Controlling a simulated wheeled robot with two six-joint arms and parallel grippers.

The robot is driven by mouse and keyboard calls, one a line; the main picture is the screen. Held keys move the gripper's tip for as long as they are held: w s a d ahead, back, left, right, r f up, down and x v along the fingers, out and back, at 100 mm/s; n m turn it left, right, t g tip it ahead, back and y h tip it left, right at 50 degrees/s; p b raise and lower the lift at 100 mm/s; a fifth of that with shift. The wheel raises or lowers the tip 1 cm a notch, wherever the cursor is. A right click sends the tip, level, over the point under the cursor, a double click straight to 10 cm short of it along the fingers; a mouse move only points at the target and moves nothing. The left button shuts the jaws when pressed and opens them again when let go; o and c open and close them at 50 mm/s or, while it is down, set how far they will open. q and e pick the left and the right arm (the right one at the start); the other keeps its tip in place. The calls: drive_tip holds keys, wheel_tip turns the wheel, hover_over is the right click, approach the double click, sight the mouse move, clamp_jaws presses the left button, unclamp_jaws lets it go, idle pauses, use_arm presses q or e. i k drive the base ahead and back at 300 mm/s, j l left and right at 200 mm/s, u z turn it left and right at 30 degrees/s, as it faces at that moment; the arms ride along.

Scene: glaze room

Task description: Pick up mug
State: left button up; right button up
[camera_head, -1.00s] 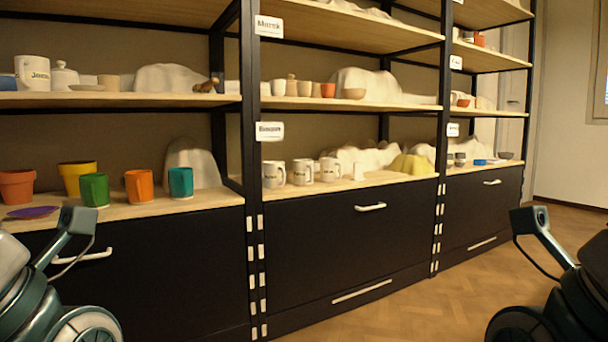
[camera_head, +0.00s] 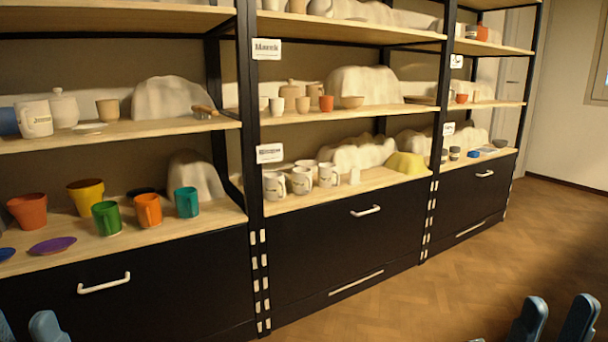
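White mugs with dark lettering stand on the middle unit's lower shelf: a left one (camera_head: 274,187), a middle one (camera_head: 301,181) and a right one (camera_head: 328,175). Another white lettered mug (camera_head: 36,119) stands on the left unit's upper shelf. Below it are a green mug (camera_head: 106,218), an orange mug (camera_head: 148,210) and a teal cup (camera_head: 187,202). My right gripper (camera_head: 555,322) is at the bottom right, its two blue fingers apart with nothing between. My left gripper (camera_head: 27,327) shows only fingertips at the bottom left corner, apart. Both are well short of the shelves.
Terracotta (camera_head: 28,210) and yellow (camera_head: 86,195) pots and a purple dish (camera_head: 52,245) share the lower left shelf. Black cabinet fronts (camera_head: 340,250) with white handles stand below. Black uprights (camera_head: 249,160) divide the units. Wooden floor (camera_head: 440,290) is open at the right.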

sight(301, 176)
drive_tip(key=i+u, duration=0.35)
drive_tip(key=i+l+u, duration=0.35)
drive_tip(key=i, duration=0.2)
drive_tip(key=i+l+u, duration=0.25)
drive_tip(key=l, duration=0.2)
drive_tip(key=l+u, duration=0.2)
drive_tip(key=l, duration=0.2)
drive_tip(key=l+u, duration=0.25)
drive_tip(key=l, duration=0.2)
